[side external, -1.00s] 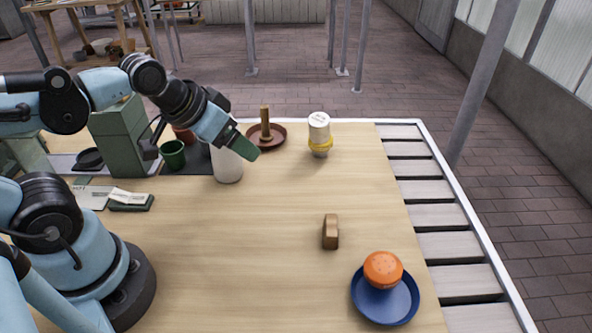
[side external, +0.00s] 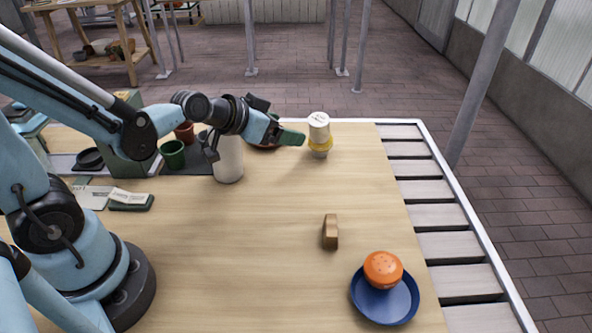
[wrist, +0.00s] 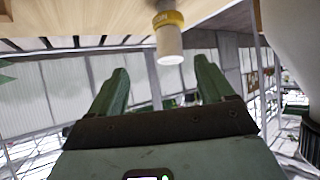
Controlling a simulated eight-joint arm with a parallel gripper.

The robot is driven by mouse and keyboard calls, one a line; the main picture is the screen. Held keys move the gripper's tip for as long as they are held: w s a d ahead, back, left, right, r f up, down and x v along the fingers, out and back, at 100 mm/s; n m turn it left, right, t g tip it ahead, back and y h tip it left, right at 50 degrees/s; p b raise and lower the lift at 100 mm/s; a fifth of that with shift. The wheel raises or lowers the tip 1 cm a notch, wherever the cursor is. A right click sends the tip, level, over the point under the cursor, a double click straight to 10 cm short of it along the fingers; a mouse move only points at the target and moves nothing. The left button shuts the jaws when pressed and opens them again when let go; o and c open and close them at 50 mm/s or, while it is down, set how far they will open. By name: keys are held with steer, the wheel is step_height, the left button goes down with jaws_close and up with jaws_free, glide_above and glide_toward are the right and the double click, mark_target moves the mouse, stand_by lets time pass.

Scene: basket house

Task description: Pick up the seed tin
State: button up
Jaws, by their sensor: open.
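The likely seed tin, a cream cylinder with a yellow band (side external: 319,130), stands upright at the back of the wooden table in the side view. Its label is too small to read. In the wrist view the tin (wrist: 170,45) appears upside down, between the lines of my two green fingers and beyond their tips. My gripper (side external: 303,138) is open and empty, level and pointing right, just left of the tin in the side view. The wrist view shows the gripper (wrist: 160,75) with its fingers wide apart. The tin looks apart from the fingers.
A white cylinder (side external: 228,162) stands below my wrist. A brown dish (side external: 266,148) is partly hidden behind my gripper. The table's middle is clear.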

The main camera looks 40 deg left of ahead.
mark_target(310, 127)
steer(key=shift+w+a+f+t, duration=0.25)
steer(key=shift+w+f+t, duration=0.2)
steer(key=shift+w+t, duration=0.15)
steer(key=shift+w+a+f+t, duration=0.25)
steer(key=shift+w+f+t, duration=0.2)
steer(key=shift+w, duration=0.2)
steer(key=x, duration=0.6)
steer(key=shift+w, duration=0.35)
steer(key=shift+x, duration=2.65)
steer(key=shift+d+r, duration=0.1)
steer(key=shift+r, duration=0.05)
steer(key=c, duration=1.1)
steer(key=shift+r, duration=0.1)
